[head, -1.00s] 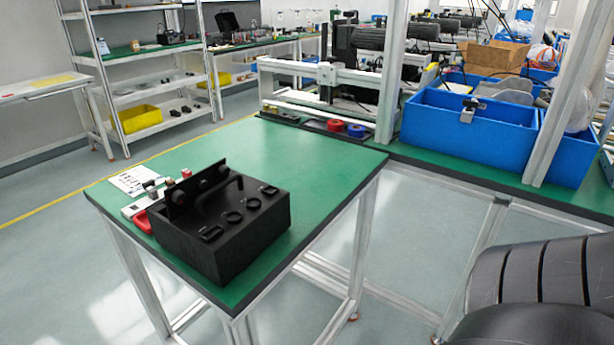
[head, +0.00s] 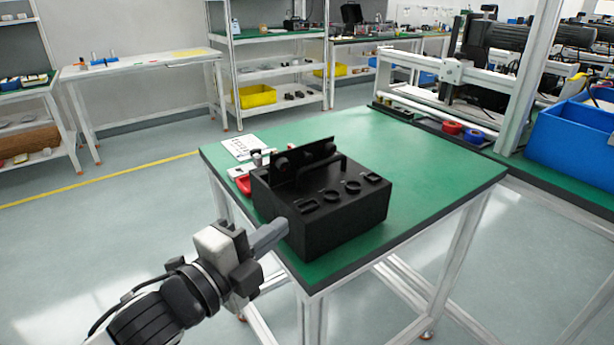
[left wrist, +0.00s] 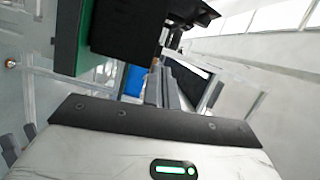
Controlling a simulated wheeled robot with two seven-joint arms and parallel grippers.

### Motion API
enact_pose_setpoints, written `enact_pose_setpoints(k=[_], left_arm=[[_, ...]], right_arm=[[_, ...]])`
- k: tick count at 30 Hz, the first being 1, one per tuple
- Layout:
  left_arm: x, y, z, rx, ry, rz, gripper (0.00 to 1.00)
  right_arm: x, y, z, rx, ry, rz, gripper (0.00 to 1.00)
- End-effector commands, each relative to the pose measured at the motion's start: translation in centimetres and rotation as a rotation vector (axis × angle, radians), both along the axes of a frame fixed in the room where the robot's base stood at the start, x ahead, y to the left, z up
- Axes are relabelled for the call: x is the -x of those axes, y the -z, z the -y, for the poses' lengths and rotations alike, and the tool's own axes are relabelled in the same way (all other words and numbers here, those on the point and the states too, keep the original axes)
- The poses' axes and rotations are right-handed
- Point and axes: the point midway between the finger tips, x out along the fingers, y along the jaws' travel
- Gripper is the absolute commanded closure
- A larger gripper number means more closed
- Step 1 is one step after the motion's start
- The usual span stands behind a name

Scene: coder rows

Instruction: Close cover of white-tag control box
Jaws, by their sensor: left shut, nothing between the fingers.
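The black control box (head: 345,218) sits on the green table (head: 440,150) near its front left edge. Its cover (head: 302,160) stands raised at the back left of the top, with a handle-like bar beside it. No white tag can be made out on the side I see. My left gripper (head: 280,232) is shut and empty, its fingertips close to the box's left front side; I cannot tell whether they touch. My right gripper is not in view.
A printed sheet (head: 242,147) and a red item (head: 244,184) lie beside the box at its left. Red and blue rolls (head: 452,128) sit in a tray at the back right. The table's right half is clear. A blue bin (head: 575,135) stands far right.

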Motion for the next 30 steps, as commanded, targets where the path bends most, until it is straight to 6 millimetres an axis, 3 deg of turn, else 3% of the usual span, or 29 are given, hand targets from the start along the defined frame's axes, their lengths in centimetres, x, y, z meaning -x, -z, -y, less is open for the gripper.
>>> enact_pose_setpoints(k=[4,11,23,30], left_arm=[[-0.5,-2.4,0.2,-0.164,0.031,0.174,1.0],[-2.2,-3.2,1.6,-0.197,0.036,0.213,1.0],[-8.6,-3.5,6.8,-0.193,0.036,0.209,1.0],[-11.0,-3.9,4.5,-0.198,0.035,0.208,1.0]], right_arm=[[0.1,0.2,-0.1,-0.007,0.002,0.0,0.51],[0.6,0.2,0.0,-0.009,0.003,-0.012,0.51],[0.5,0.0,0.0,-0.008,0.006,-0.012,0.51],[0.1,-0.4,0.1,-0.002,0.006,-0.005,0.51]])
